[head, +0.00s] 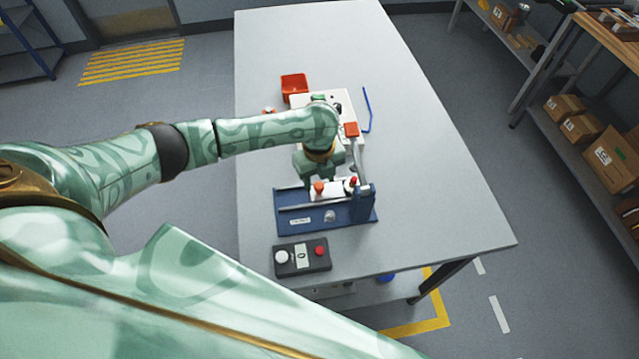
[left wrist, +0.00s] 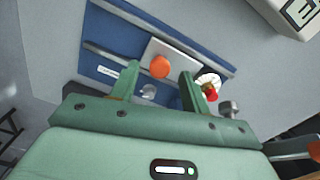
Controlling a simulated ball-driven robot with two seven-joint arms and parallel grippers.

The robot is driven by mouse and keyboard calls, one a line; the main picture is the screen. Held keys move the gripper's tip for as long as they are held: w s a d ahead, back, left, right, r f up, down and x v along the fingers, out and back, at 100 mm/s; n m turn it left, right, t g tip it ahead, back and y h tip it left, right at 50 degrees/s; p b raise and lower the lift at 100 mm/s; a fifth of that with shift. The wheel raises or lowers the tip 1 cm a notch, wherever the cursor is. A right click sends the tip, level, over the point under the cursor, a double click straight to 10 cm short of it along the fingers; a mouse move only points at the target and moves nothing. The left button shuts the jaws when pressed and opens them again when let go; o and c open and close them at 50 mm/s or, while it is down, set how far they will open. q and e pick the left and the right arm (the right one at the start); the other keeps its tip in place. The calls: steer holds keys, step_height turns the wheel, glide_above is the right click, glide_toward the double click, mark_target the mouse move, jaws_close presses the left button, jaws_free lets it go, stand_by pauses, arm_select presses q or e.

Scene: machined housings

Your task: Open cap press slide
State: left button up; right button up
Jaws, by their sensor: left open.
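The cap press has a blue base (head: 290,220) with metal rails, near the front of the table; it also shows in the left wrist view (left wrist: 110,28). Its white slide (head: 330,193) carries an orange knob (head: 319,187). In the left wrist view the white slide (left wrist: 182,52) lies across the rails and the orange knob (left wrist: 160,67) shows between my fingers. My left gripper (left wrist: 158,80) is open and empty above the press, its fingers either side of the knob; contact cannot be told. A red and white part (left wrist: 209,88) sits beside the right finger. My right gripper is out of view.
A black control box (head: 302,258) with a white and a red button stands in front of the press. A red bin (head: 294,85) and a blue rod (head: 367,110) lie behind. A white fixture is partly hidden by my arm. The table's right side is clear.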

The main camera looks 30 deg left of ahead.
arm_select(q)
steer(key=shift+f, duration=0.85)
jaws_close()
steer(key=s+a+p, duration=0.1)
steer(key=a+p, duration=0.1)
steer(key=s+a+p, duration=0.1)
steer(key=s+a, duration=0.1)
steer(key=shift+r+p, duration=0.4)
steer(key=s+a, duration=0.1)
steer(key=s+a+p, duration=0.2)
steer(key=a, duration=0.1)
steer(key=shift+f, duration=0.25)
steer(key=shift+s+a+f, duration=0.1)
steer(key=shift+s+a, duration=0.1)
steer(key=shift+a, duration=0.05)
